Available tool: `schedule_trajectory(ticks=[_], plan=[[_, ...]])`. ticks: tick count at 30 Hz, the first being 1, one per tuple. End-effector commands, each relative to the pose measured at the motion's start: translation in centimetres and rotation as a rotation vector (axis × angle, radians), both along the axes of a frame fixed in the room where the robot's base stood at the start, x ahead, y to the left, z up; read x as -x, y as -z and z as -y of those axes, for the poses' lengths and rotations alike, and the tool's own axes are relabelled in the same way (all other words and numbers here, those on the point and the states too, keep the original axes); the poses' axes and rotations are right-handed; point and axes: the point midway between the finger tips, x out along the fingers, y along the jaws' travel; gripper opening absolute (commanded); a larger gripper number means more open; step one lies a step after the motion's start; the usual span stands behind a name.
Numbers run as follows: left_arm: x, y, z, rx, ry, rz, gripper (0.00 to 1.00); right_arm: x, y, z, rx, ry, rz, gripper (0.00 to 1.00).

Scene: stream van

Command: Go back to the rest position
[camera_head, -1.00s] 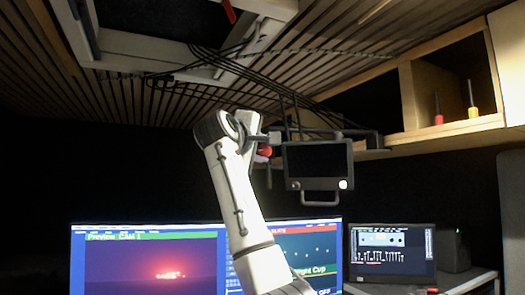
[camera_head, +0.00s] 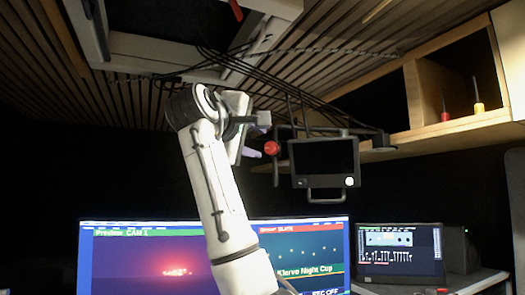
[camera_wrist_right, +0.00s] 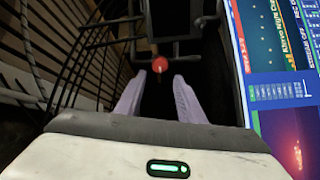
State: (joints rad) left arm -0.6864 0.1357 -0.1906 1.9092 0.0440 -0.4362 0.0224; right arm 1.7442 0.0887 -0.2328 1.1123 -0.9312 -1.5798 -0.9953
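My right gripper (camera_head: 259,136) is just left of a small hanging monitor in the head view. Its two pale fingers are spread apart with nothing between them, and the right wrist view shows the open fingers (camera_wrist_right: 158,98) too. A red knob (camera_head: 271,148) sits on the dark bracket at the monitor's left side. In the wrist view the red knob (camera_wrist_right: 160,64) is just beyond the fingertips and looks clear of them. The small black monitor (camera_head: 323,163) has a handle below it. My left gripper is out of view.
Cables and a dark arm run above the monitor from the ceiling hatch (camera_head: 150,50). A wooden shelf (camera_head: 450,128) with two screwdrivers is at the right. Large screens (camera_head: 150,260) and a laptop (camera_head: 400,250) stand below. The left side is dark and looks open.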

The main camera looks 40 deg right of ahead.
Motion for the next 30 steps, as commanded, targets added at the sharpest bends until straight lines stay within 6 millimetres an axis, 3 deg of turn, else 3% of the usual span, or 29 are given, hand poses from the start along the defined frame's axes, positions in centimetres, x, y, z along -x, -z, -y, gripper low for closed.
schedule_trajectory(ticks=[6,23,26,29,30], plan=[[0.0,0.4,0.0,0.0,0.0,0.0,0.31,0.7,0.0,-1.3,0.001,0.0,0.0,0.35],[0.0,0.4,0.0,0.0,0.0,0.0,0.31,0.4,0.1,-1.3,0.007,-0.006,0.007,0.35],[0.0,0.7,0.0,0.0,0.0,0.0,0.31,-1.6,1.1,-1.9,0.052,-0.052,0.055,0.35],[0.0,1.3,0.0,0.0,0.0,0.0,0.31,-5.7,3.4,-4.2,0.134,-0.188,0.161,0.35],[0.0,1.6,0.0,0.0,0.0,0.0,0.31,-7.7,4.8,-5.9,0.166,-0.273,0.211,0.35]])
